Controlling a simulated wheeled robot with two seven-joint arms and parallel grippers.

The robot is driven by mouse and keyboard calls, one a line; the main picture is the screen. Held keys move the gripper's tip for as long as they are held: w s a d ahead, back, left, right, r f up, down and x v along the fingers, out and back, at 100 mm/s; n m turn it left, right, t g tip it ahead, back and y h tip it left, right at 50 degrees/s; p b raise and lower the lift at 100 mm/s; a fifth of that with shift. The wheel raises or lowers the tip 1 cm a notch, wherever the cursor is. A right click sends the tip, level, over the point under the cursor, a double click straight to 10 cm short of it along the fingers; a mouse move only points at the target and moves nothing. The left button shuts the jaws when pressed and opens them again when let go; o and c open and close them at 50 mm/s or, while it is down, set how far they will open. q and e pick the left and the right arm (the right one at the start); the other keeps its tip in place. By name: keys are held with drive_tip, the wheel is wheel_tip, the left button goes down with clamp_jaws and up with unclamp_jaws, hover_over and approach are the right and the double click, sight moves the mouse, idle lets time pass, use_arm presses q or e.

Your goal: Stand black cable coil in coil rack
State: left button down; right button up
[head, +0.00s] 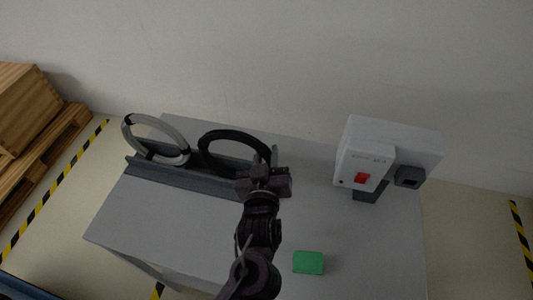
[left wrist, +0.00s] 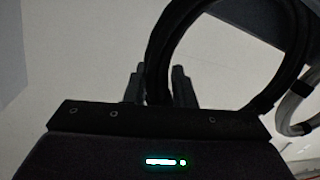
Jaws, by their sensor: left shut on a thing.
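The black cable coil (head: 205,147) is a ring standing upright at the right part of the grey coil rack (head: 171,176) in the head view. Its lower part is hidden by the rack and my gripper, so I cannot tell whether it rests on the rack floor. My left gripper (head: 264,171) is at the coil's right side, shut on it. In the left wrist view the black coil (left wrist: 163,50) passes between the two fingers (left wrist: 158,85). A grey-white cable coil (head: 181,138) leans in the left part of the rack. My right gripper is not in view.
The rack stands at the back left of a grey table (head: 180,227). A green block (head: 308,262) lies near the front. A light grey box with a red switch (head: 362,178) stands at the right. Wooden pallets (head: 40,150) are on the floor at far left, and a wall is behind.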

use_arm(q)
drive_tip(key=c, duration=1.1)
unclamp_jaws()
drive_tip(key=shift+s, duration=0.15)
drive_tip(key=shift+s+r+p, duration=0.15)
drive_tip(key=shift+s+p, duration=0.2)
drive_tip(key=shift+p, duration=0.05)
drive_tip(key=s+p, duration=0.1)
drive_tip(key=s, duration=0.1)
drive_tip(key=s+p, duration=0.1)
drive_tip(key=s, duration=0.1)
drive_tip(key=s+p, duration=0.1)
drive_tip(key=s, duration=0.1)
drive_tip(key=shift+s+r, duration=0.35)
drive_tip(key=shift+s, duration=0.05)
